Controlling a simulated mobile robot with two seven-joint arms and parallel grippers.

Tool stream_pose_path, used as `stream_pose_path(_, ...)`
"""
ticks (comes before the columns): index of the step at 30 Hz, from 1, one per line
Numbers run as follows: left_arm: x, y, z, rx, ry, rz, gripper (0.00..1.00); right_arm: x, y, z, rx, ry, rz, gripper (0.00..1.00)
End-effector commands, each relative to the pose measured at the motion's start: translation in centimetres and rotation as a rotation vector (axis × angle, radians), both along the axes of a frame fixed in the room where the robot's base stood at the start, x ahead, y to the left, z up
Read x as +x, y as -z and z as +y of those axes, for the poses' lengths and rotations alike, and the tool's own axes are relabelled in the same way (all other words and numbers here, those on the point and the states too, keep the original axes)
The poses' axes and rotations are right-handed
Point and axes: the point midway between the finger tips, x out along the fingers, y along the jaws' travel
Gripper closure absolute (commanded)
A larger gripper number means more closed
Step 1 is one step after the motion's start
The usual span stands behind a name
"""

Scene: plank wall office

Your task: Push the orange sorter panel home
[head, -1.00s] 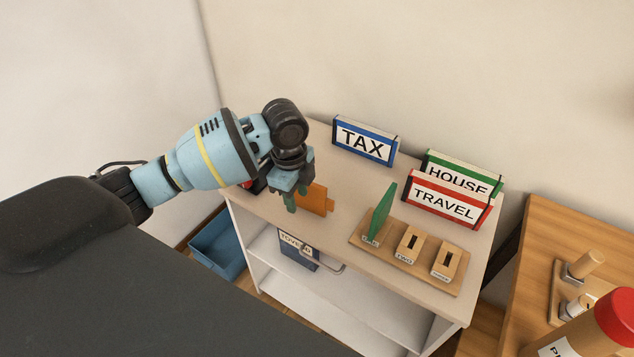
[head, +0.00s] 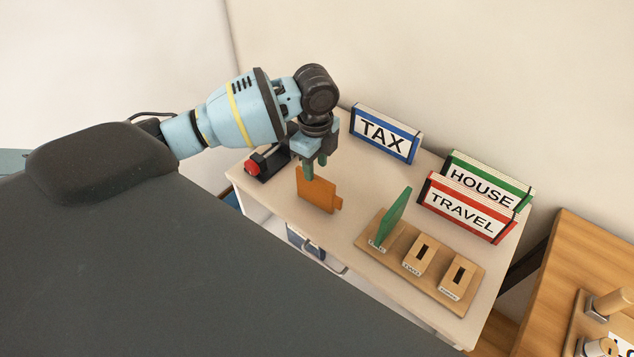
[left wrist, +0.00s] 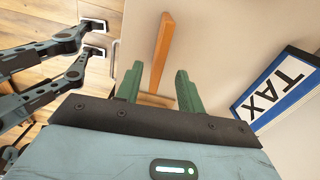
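The orange sorter panel (head: 317,191) stands upright on the white tabletop, left of the wooden sorter base (head: 370,243) and apart from it. Its tab points right. A green panel (head: 393,218) stands in the base's left slot; the middle (head: 421,252) and right (head: 458,275) slot blocks are empty. My left gripper (head: 315,167) is at the panel's upper far edge. In the left wrist view its green fingers (left wrist: 157,88) are spread, with the orange panel (left wrist: 163,42) ahead between their lines; I cannot tell whether they touch it. My right gripper is not seen.
Binders marked TAX (head: 385,135), HOUSE (head: 490,185) and TRAVEL (head: 462,210) stand along the back. A wooden table (head: 575,262) is at the right.

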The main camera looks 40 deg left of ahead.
Motion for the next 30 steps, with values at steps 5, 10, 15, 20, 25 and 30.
stream_pose_path(5, -0.1, 2.0, -0.2, 0.000, -0.001, 0.004, 0.62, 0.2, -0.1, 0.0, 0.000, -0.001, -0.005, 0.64)
stream_pose_path(10, -0.1, 4.3, -0.2, 0.000, -0.002, 0.003, 0.62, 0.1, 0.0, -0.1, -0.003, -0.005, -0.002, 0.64)
stream_pose_path(15, -0.1, 5.1, -0.2, 0.000, 0.000, -0.001, 0.62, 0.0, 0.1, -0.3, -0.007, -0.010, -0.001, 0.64)
stream_pose_path(20, -0.1, 5.1, -0.2, 0.000, 0.000, -0.002, 0.62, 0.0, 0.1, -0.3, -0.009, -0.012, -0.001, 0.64)
stream_pose_path(25, -0.1, 5.0, -0.2, 0.000, 0.000, -0.002, 0.80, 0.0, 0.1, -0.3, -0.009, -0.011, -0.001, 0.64)
stream_pose_path(30, -0.1, 5.0, -0.2, 0.000, 0.000, -0.002, 1.00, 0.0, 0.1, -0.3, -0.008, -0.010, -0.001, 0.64)
